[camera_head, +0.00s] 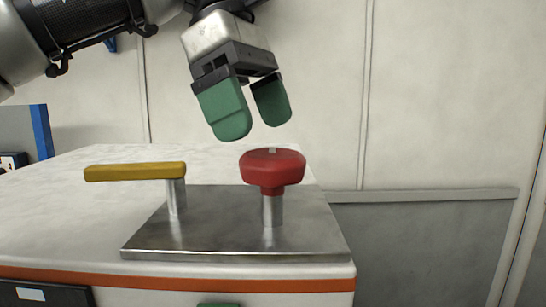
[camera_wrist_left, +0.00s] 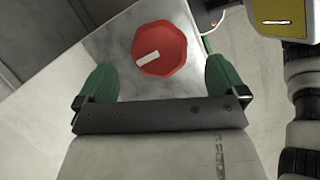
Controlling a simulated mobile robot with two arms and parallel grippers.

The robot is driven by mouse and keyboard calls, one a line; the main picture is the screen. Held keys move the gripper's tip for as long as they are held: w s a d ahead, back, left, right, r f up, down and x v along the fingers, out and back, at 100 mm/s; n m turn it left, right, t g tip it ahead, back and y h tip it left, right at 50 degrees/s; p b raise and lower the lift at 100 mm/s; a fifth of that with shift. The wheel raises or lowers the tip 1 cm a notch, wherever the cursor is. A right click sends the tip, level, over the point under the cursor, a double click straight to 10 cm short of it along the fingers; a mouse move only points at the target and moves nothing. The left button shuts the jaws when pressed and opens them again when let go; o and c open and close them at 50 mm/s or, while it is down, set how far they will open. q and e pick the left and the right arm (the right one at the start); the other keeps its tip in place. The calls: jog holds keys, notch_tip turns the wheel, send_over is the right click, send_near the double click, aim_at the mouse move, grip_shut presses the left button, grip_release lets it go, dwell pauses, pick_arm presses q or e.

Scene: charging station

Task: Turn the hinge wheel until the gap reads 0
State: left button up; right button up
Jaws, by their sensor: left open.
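The red faceted wheel (camera_head: 272,168) stands on a short metal post on a grey metal plate (camera_head: 210,245). In the left wrist view the wheel (camera_wrist_left: 170,52) has a short white mark on its top and lies ahead of and between the fingertips. My left gripper (camera_head: 252,122) is open and empty, with green fingertips pointing down, a little above the wheel and apart from it. In the left wrist view the two fingers (camera_wrist_left: 162,75) are spread wider than the wheel. No gap reading is visible.
A yellow lever (camera_head: 135,172) on its own metal post stands left of the wheel on the same plate. The white cabinet top (camera_head: 60,215) has an orange front stripe. A wall (camera_head: 450,100) rises behind, and a blue-edged grey panel (camera_head: 40,130) is at far left.

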aim_at(270, 153)
pick_arm(q)
jog(key=x, duration=0.3)
jog(key=shift+w+f+p, duration=0.2)
jog(key=shift+f+p, duration=0.1)
jog(key=shift+f, duration=0.05)
jog(key=shift+s+d+f, duration=0.15)
jog(key=shift+d+f, duration=0.05)
jog(key=shift+f, duration=0.1)
jog(key=shift+s+d+f, duration=0.15)
jog(key=shift+f, duration=0.15)
jog(key=c, duration=0.9)
pick_arm(e)
jog(key=shift+w+a+r, duration=0.1)
jog(key=shift+w+r, duration=0.3)
jog(key=shift+w, duration=0.25)
pick_arm(q)
jog(key=shift+f, duration=0.1)
pick_arm(e)
jog(key=shift+f, duration=0.1)
